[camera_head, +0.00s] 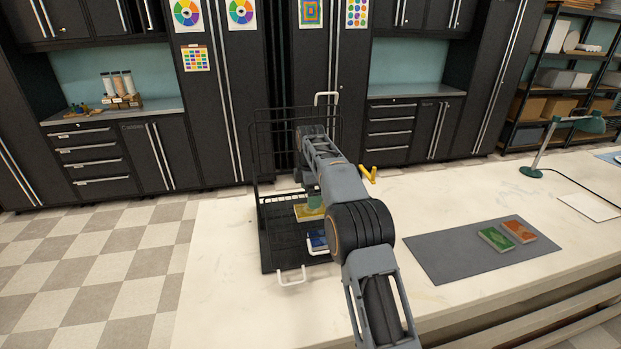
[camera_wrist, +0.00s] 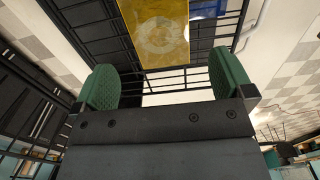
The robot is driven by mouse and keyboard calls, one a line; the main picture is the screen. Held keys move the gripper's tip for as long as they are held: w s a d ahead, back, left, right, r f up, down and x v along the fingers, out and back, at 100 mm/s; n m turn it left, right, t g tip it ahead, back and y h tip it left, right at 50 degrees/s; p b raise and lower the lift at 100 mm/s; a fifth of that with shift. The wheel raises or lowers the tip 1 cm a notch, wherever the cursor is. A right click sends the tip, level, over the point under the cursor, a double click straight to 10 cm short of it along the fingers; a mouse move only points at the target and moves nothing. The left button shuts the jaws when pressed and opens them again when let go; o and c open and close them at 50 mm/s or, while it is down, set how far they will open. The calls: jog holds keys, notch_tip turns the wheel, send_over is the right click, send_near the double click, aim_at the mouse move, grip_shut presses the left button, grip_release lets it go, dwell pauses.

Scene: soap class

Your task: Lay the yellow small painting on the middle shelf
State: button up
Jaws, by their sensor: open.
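The yellow small painting (camera_head: 309,213) lies flat in the black wire rack (camera_head: 265,245) on the table, partly hidden by my arm. I cannot tell its tier for certain. In the wrist view the yellow painting (camera_wrist: 156,35) is just beyond my fingertips, with a pale round motif. My gripper (camera_head: 314,202) is mostly hidden by the arm in the head view, close to the painting. In the wrist view my gripper (camera_wrist: 163,68) has its two green fingers wide apart with nothing clamped between them. A blue painting (camera_head: 318,240) lies nearby in the rack and shows in the wrist view (camera_wrist: 216,9).
A grey mat (camera_head: 440,258) to the right holds a green painting (camera_head: 496,239) and an orange painting (camera_head: 519,231). A small yellow object (camera_head: 368,174) stands right of the rack. A green desk lamp (camera_head: 530,171) is farther right. The table between rack and mat is largely clear.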

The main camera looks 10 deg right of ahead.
notch_tip(320, 180, up, 6)
jog(key=p, duration=0.2)
jog(key=s+r+m+t, duration=0.1)
jog(key=s+r+m, duration=0.3)
jog(key=s, duration=0.4)
jog(key=s+r+m+t, duration=0.1)
jog(key=s+r+m, duration=0.35)
jog(key=s, duration=0.25)
jog(key=s+f+m+t, duration=0.1)
jog(key=s+f+m, duration=0.4)
jog(key=s, duration=0.5)
jog(key=s+f+m+t, duration=0.1)
jog(key=s+f+m, duration=0.3)
jog(key=s, duration=0.6)
jog(key=shift+d+f+m+t, duration=0.15)
jog(key=shift+f+m+t, duration=0.25)
jog(key=shift+f, duration=0.4)
